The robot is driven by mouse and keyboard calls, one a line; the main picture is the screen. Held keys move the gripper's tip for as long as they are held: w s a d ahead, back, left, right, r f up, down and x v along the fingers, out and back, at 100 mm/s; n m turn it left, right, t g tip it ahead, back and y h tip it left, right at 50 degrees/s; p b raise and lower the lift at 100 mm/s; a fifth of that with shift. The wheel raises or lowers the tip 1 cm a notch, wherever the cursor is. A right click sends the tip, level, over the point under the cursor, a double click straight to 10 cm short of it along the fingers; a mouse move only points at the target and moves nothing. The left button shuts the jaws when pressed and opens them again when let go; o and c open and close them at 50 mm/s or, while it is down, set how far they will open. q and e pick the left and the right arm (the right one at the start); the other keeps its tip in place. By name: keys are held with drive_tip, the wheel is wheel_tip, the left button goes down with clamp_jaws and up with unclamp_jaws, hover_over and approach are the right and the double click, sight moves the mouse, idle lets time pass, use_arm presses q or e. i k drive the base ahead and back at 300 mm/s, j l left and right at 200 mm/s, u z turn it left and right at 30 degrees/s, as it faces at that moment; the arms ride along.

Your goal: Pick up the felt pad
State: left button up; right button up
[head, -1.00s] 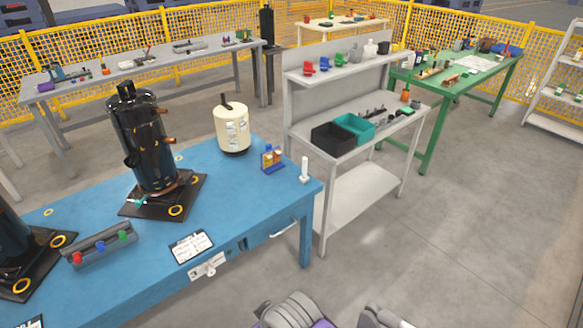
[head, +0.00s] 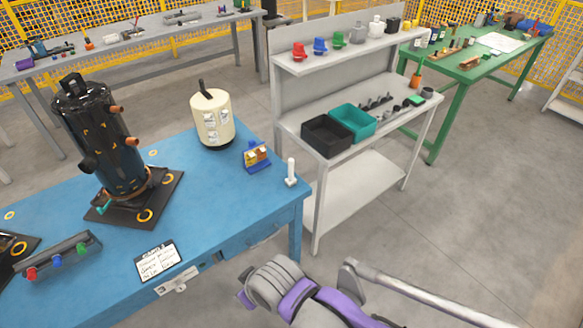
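I cannot make out a felt pad for certain. A small flat green piece (head: 417,101) lies near the right end of the grey bench's middle shelf, among small dark parts; it is too small to tell what it is. Grey and purple parts of my own arm show at the bottom centre, in front of the blue table and the grey bench. No gripper fingertips can be made out in the head view.
The blue table (head: 215,192) bears a black compressor (head: 98,135), a cream canister (head: 212,120) and a clipboard (head: 158,262). The grey bench (head: 345,165) holds a black bin (head: 326,134) and a teal bin (head: 352,120). A green table (head: 470,70) stands behind. The floor at right is clear.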

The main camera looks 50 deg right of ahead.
sight(290, 180)
drive_tip(key=i+l, duration=0.1)
drive_tip(key=l, duration=0.4)
drive_tip(key=i+l, duration=0.1)
drive_tip(key=l, duration=0.9)
drive_tip(key=i+l, duration=0.15)
drive_tip(key=l, duration=0.35)
drive_tip(key=u, duration=0.05)
